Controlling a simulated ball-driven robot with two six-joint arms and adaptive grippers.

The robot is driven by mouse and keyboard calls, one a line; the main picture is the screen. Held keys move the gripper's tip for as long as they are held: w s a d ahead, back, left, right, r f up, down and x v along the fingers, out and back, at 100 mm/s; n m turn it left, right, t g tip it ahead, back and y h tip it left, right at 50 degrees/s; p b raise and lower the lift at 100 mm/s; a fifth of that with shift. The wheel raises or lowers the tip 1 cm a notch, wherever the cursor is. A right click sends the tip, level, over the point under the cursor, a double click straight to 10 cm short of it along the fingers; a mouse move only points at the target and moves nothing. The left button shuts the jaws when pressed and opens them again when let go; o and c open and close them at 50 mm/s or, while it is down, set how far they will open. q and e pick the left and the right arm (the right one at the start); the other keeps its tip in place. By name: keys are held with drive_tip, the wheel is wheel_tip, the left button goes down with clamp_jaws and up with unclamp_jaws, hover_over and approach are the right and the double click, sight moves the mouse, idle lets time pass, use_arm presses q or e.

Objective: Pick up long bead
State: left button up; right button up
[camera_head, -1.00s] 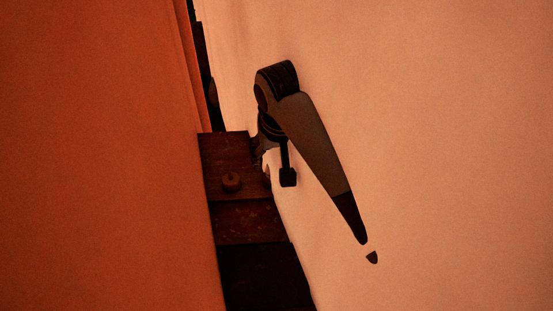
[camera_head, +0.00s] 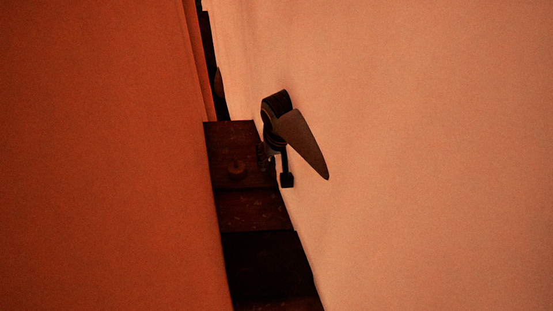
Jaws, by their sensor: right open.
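My right gripper (camera_head: 265,158) shows small and dark at the right edge of the bench top, below a dark joint and a grey wedge-shaped link of my arm. It is open, with nothing seen in it; its fingers are partly lost in shadow. A small, round brown piece (camera_head: 236,169) sits on the dark bench just left of the gripper, apart from it. I cannot tell whether this piece is the long bead, and no clearly long bead shows. My left gripper is not in view.
A large orange surface (camera_head: 95,160) fills the left and a large pale surface (camera_head: 430,160) fills the right, hiding most of the place. Between them a narrow strip shows the dark wooden bench (camera_head: 225,140) and its shadowed front below.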

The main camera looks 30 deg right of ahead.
sight(277, 157)
drive_tip(key=c, duration=1)
wheel_tip(277, 157, up, 10)
drive_tip(key=shift+r, duration=0.1)
drive_tip(key=shift+p, duration=0.6)
